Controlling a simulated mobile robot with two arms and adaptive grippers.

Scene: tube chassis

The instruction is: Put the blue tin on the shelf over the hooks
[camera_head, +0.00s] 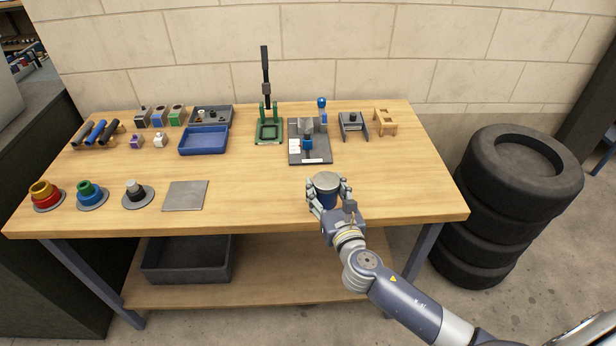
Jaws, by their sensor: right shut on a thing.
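The blue tin (326,184) is a short round can with a grey lid. It is near the front right of the wooden bench. My right gripper (328,194) is shut on the tin, with its fingers around the sides. The fingers hide part of the tin's side. I cannot tell whether the tin touches the bench top or is just above it. No shelf with hooks shows in this view. My left gripper is not in view.
The wooden bench (262,188) carries trays, small blocks, ringed posts and a green-framed press (268,128) towards the back and left. A grey plate (185,195) lies at the front. A dark bin (187,260) stands on the lower board. Stacked tyres (520,170) stand right.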

